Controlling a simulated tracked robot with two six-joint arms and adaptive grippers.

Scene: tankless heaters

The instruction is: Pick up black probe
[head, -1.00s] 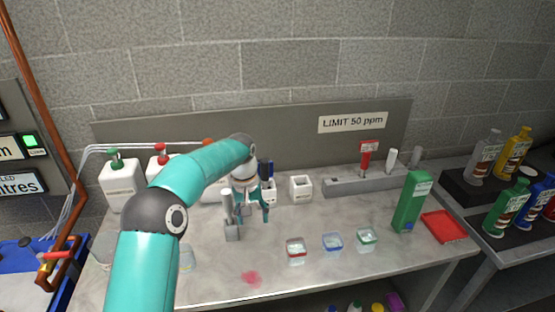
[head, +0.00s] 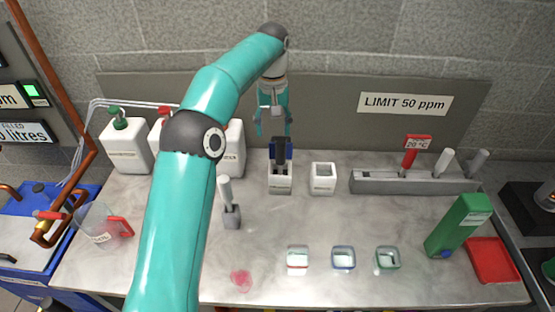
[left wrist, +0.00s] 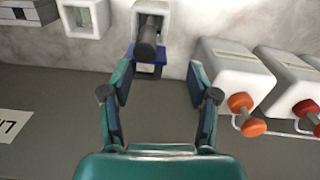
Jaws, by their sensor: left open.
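A black probe (head: 278,148) stands upright in a small white holder (head: 280,185) near the back of the bench, with a blue part beside it. In the left wrist view the black probe (left wrist: 147,40) rises from its white holder (left wrist: 165,8), and the blue part (left wrist: 157,57) lies on its gripper side. My left gripper (head: 273,130) is open and empty, just above and behind the probe in the head view. In the left wrist view my left gripper (left wrist: 160,75) has its fingers spread, and the probe is just beyond the fingertips. My right gripper is out of view.
An empty-looking white holder (head: 323,178) stands close on the right. White pump bottles (head: 125,150) stand at left, and a grey stand with a pale handle (head: 230,212) in front. A grey rack (head: 400,184) and green bottle (head: 458,228) are right. Small dishes (head: 343,258) line the front.

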